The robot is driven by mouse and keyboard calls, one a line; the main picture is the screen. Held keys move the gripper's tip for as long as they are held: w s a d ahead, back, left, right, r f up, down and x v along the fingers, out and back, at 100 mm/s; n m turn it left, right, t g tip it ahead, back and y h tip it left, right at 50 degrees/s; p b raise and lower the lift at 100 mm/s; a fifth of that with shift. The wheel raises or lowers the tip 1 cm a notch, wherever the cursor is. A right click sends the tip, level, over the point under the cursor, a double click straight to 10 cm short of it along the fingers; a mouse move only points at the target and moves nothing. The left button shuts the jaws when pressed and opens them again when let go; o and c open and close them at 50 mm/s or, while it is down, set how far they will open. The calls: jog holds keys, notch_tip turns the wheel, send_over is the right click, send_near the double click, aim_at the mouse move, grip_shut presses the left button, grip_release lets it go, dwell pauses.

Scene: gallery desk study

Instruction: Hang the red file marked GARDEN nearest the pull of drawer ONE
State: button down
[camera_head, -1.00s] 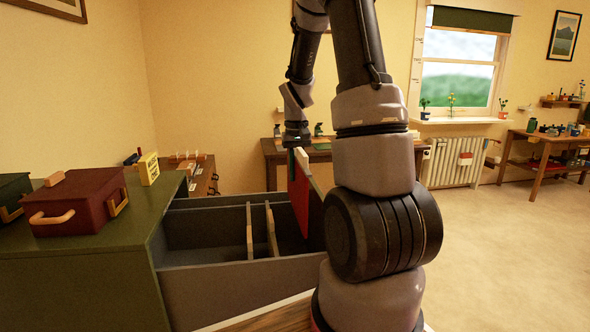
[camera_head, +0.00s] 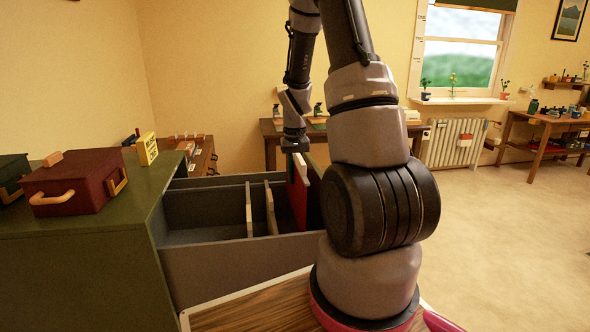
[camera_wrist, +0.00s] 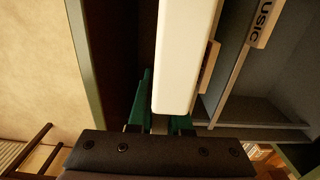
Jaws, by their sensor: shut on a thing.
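My gripper (camera_head: 295,146) points down over the right end of the open grey drawer (camera_head: 215,275). It is shut on the red file (camera_head: 298,198), which hangs upright, its lower part inside the drawer. In the wrist view the green fingertips (camera_wrist: 160,124) are at a pale cream edge (camera_wrist: 186,50), seemingly the file's top. The file stands to the right of two pale dividers, close to the drawer's right end panel (camera_wrist: 82,50). The word GARDEN, the drawer's number and its pull cannot be seen.
A pale divider (camera_head: 249,210) and another (camera_head: 270,208) cross the drawer. A tab (camera_wrist: 265,22) in the wrist view reads partly "USIC". A dark red case (camera_head: 75,182) and a yellow block (camera_head: 147,148) stand on the green cabinet (camera_head: 110,240). The drawer's left compartment looks empty.

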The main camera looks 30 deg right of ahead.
aim_at(295, 186)
jog(key=shift+f, duration=7.5)
jog(key=c, duration=0.8)
grip_release()
jog(key=shift+o, duration=0.2)
notch_tip(295, 186, up, 11)
jog(key=shift+f, duration=0.1)
